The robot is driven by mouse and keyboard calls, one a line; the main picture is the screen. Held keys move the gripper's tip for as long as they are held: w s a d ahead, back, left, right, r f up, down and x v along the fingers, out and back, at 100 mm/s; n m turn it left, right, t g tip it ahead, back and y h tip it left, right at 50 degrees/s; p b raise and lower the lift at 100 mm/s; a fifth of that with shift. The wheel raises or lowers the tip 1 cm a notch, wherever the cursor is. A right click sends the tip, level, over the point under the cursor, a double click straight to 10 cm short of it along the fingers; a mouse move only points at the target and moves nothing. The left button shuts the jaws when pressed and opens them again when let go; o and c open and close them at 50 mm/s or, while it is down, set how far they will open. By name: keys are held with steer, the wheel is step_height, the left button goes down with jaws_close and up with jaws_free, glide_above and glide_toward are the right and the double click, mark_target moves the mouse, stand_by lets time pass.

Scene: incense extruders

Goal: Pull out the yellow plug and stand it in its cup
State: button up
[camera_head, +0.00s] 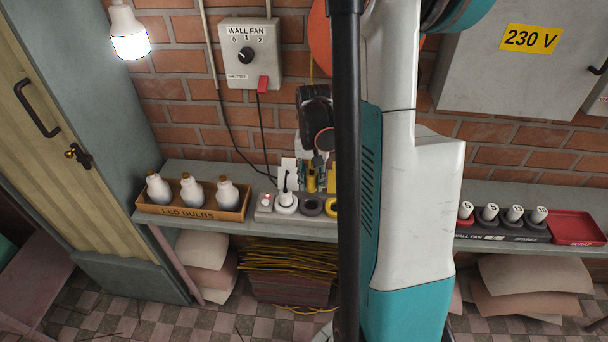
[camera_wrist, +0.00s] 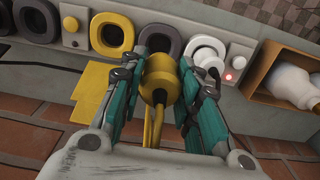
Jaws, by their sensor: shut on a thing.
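The yellow plug (camera_wrist: 158,80), with a yellow cord, is between the teal fingers of my gripper (camera_wrist: 158,88) in the wrist view. My gripper is shut on it. The plug's front end is hidden, so I cannot tell whether it touches the surface beneath. In the head view my gripper (camera_head: 317,176) is over the bench beside the wall. A yellow-rimmed ring with a dark hollow (camera_wrist: 113,35) is just left of the plug in the wrist view; it also shows in the head view (camera_head: 331,207). I cannot tell whether this ring is a socket or a cup.
Dark rings (camera_wrist: 191,46) and a white plug (camera_wrist: 206,56) stand in the same row. A yellow tag (camera_wrist: 94,88) lies beside my fingers. An LED bulb box (camera_head: 190,214) is left on the bench; several cups (camera_head: 490,219) and a red tray (camera_head: 577,229) are right.

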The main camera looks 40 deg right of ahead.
mark_target(312, 173)
steer(key=shift+f+b, duration=1.85)
steer(key=shift+f, duration=0.8)
steer(key=shift+f+b, duration=1.4)
steer(key=shift+f, duration=0.05)
steer(key=o, duration=1.1)
steer(key=shift+o, duration=0.2)
steer(key=shift+r, duration=0.1)
step_height(312, 173, up, 12)
steer(key=shift+f, duration=0.1)
